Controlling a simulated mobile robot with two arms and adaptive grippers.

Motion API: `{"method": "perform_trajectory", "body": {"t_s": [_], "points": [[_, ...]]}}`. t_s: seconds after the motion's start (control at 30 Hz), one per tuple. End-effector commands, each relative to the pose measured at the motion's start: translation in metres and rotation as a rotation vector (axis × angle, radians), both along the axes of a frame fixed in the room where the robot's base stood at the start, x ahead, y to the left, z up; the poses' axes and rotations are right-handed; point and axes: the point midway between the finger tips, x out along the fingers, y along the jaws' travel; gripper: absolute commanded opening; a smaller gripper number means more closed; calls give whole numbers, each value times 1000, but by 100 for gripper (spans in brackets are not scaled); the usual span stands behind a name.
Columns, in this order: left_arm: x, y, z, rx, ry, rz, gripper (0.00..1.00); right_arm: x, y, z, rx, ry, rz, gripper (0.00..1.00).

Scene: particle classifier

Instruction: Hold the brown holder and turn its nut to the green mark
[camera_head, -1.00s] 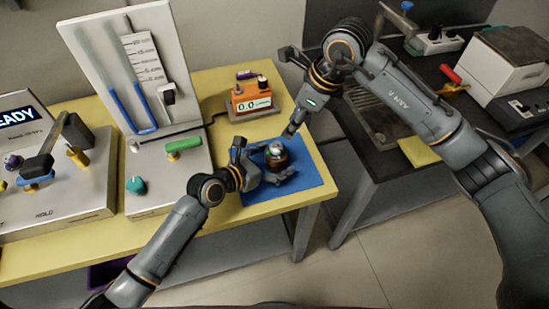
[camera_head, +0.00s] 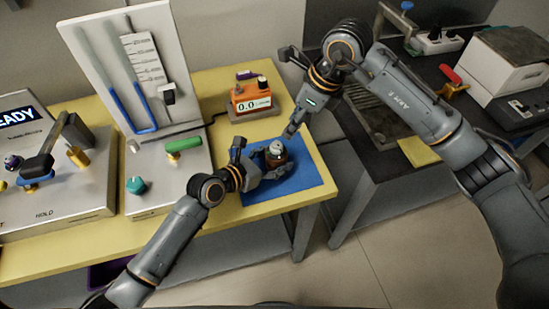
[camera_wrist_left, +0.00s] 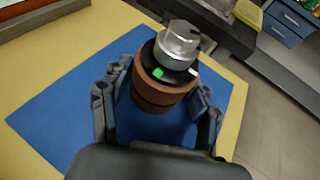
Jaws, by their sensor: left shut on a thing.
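The brown holder (camera_wrist_left: 160,92) stands upright on the blue mat (camera_head: 306,184), between the fingers of my left gripper (camera_wrist_left: 158,112). This gripper is shut on its sides. The holder also shows in the head view (camera_head: 276,162). A silver nut (camera_wrist_left: 178,43) sits on top, above a black collar. The green mark (camera_wrist_left: 158,73) is on the collar's near left side. A small pale mark shows on the collar's right side. I cannot tell the nut's own pointer. My right gripper (camera_head: 287,94) is open and empty, with its lower finger just above and right of the holder.
An orange meter (camera_head: 249,94) reading 0.0 stands behind the mat. A panel with blue tubes (camera_head: 126,60) and a green handle (camera_head: 184,144) stands left. The yellow table (camera_head: 317,161) ends just right of the mat; a gap separates it from the dark bench (camera_head: 385,170).

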Motion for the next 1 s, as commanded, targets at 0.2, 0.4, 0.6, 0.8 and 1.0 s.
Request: {"method": "perform_trajectory", "body": {"t_s": [0.2, 0.4, 0.6, 0.8, 1.0], "points": [[0, 1, 0, 2, 0, 1, 0, 0, 0, 0, 0, 0, 0, 38], [0, 1, 0, 2, 0, 1, 0, 0, 1, 0, -2, -1, 8, 55], [0, 1, 0, 2, -1, 0, 0, 2, 12, 5, -63, -28, 186, 55], [0, 0, 0, 2, 0, 1, 0, 6, 29, 14, -190, -70, 567, 55], [0, 1, 0, 3, -1, 1, 0, 11, 37, 26, -300, -85, 899, 55]]}}
